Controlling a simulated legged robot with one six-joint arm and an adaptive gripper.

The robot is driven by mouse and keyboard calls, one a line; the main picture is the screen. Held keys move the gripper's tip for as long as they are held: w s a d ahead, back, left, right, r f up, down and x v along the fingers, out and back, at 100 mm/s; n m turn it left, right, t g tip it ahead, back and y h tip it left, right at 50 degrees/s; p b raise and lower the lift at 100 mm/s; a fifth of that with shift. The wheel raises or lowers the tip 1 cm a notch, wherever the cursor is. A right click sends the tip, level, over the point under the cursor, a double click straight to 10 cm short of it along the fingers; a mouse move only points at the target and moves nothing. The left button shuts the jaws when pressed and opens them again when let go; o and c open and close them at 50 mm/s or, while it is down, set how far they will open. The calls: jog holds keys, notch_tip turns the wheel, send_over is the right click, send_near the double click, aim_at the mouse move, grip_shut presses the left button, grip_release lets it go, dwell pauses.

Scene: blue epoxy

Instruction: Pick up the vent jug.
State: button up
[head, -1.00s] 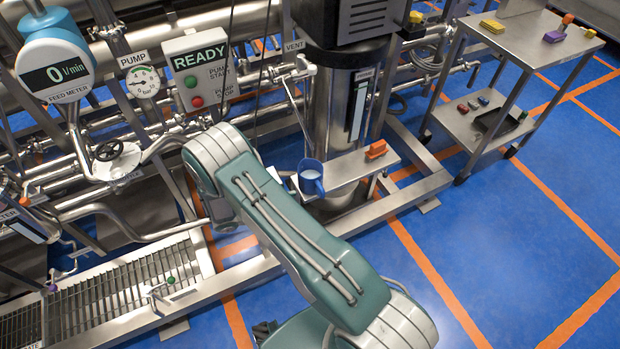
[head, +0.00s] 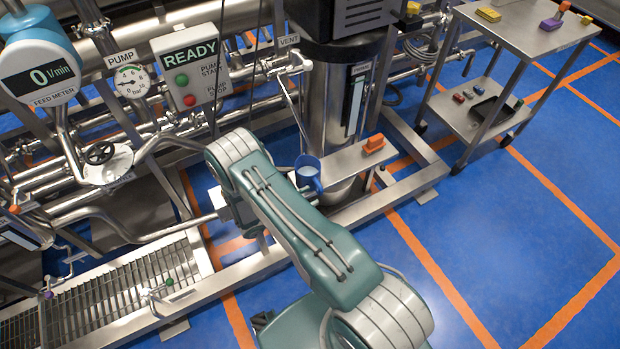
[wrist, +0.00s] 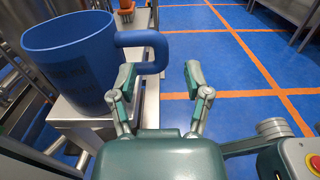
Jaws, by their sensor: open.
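The vent jug is a blue jug (head: 308,172) standing upright on a small steel shelf (head: 345,160) at the foot of the steel tank. In the wrist view the jug (wrist: 70,60) fills the upper left, its handle (wrist: 150,48) turned to the right. My gripper (wrist: 160,78) is open, with its left finger near the handle's lower part and its right finger out to the right of it. The handle's outer edge appears between the fingertips; whether a finger touches it I cannot tell. In the head view my arm hides the gripper.
An orange block (head: 374,143) sits on the shelf right of the jug. The steel tank (head: 335,90) stands behind. A steel cart (head: 490,60) with small coloured items is at the upper right. The blue floor (head: 520,250) to the right is clear.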

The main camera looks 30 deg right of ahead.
aim_at(318, 192)
jog(key=d, duration=0.4)
jog(key=shift+d+f, duration=0.1)
grip_shut()
